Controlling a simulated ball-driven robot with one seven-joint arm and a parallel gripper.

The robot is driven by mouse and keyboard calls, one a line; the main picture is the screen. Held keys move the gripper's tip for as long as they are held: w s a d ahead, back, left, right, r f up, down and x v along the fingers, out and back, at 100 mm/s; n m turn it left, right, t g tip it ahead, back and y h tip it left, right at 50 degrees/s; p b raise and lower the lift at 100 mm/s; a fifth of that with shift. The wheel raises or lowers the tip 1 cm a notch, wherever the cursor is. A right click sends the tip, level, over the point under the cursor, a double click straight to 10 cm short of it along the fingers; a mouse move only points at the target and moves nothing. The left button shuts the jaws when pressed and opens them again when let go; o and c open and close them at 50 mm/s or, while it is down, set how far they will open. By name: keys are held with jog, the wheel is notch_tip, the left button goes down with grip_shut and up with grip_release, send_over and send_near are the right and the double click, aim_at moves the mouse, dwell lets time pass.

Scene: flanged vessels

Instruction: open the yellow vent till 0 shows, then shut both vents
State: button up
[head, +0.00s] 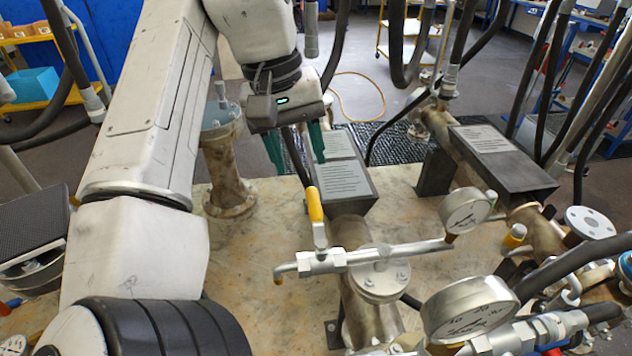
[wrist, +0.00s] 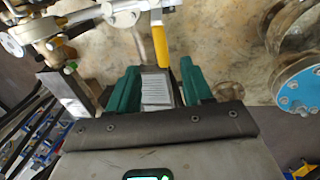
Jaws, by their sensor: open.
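The yellow vent handle (head: 315,205) stands up from its silver valve on a side pipe over a flanged vessel (head: 378,280); it also shows in the wrist view (wrist: 160,46). A gauge (head: 466,210) sits at the pipe's right end; its needle is too small to read. A larger gauge (head: 470,308) stands in front at the right, with no clear reading. My gripper (head: 295,148) is open and empty, behind and a little left of the handle in the head view. In the wrist view my teal fingers (wrist: 158,92) are apart, with the handle beyond them. I cannot identify the second vent surely.
A dark box with a label plate (head: 345,182) lies behind the yellow handle. A flanged vessel (head: 228,165) stands at left, beside my arm. The bench top (head: 250,240) is clear at left-centre.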

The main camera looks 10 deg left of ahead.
aim_at(314, 206)
jog(key=f+b, duration=0.1)
jog(key=f, duration=0.2)
jog(key=d+f+b, duration=0.1)
jog(key=f, duration=0.1)
jog(key=f+b, duration=0.1)
jog(key=f, duration=0.2)
jog(key=shift+w+d+f+b, duration=0.25)
jog(key=shift+d+f+b, duration=0.05)
jog(key=shift+b, duration=0.1)
jog(key=shift+d+f+b, duration=0.2)
jog(key=shift+f+b, duration=0.65)
jog(key=shift+f, duration=0.05)
grip_shut()
